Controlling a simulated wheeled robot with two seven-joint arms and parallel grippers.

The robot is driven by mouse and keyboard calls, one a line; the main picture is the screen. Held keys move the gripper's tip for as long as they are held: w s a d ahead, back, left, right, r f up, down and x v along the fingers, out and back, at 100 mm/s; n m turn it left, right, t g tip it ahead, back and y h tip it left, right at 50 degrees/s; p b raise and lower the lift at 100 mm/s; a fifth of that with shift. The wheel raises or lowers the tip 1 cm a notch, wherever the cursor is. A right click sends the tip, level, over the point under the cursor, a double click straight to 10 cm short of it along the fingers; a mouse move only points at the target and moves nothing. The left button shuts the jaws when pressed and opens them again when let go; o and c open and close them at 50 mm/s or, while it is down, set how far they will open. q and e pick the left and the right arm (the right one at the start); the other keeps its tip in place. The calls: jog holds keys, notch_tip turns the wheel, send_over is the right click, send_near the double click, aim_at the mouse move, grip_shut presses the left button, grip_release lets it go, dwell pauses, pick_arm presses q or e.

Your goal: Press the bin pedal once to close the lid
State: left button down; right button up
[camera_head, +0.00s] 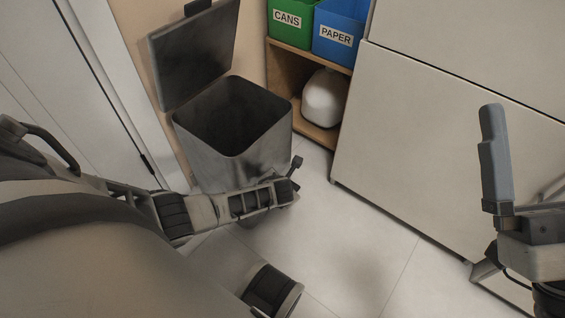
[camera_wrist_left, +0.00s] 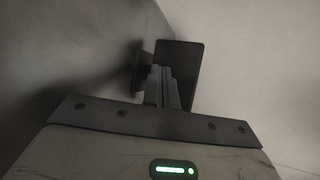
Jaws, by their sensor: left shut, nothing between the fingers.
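The grey metal bin (camera_head: 225,155) stands against the wall in the head view. Its lid (camera_head: 195,55) is up, and the dark inside shows empty as far as I can see. A small dark piece (camera_head: 297,163), which looks like the pedal, shows by the bin's lower front. In the left wrist view the dark pedal plate (camera_wrist_left: 186,62) is just beyond my left gripper (camera_wrist_left: 161,72), which is shut and empty. I cannot tell whether they touch. My right gripper (camera_head: 492,155) is at the right, away from the bin; its opening is unclear.
A wooden shelf (camera_head: 290,68) beside the bin holds a green CANS box (camera_head: 290,22), a blue PAPER box (camera_head: 340,35) and a white rounded object (camera_head: 324,98). A large pale cabinet (camera_head: 430,130) fills the right. Tiled floor (camera_head: 350,240) is clear in front.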

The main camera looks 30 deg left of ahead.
pick_arm(q)
jog(key=shift+r+p, duration=0.4)
jog(key=shift+r, duration=0.2)
notch_tip(320, 180, up, 2)
jog(key=p, duration=0.2)
jog(key=shift+p, duration=0.3)
jog(key=shift+r+p, duration=0.95)
jog(key=shift+p, duration=0.05)
jog(key=shift+r+p, duration=0.5)
jog(key=shift+p, duration=0.05)
pick_arm(e)
notch_tip(320, 180, down, 14)
jog(key=m+g+h, duration=0.5)
jog(key=m+h, duration=0.2)
jog(key=m, duration=0.2)
jog(key=shift+s+f+g+h, duration=0.2)
jog(key=shift+s+g+h, duration=0.1)
jog(key=shift+s, duration=0.15)
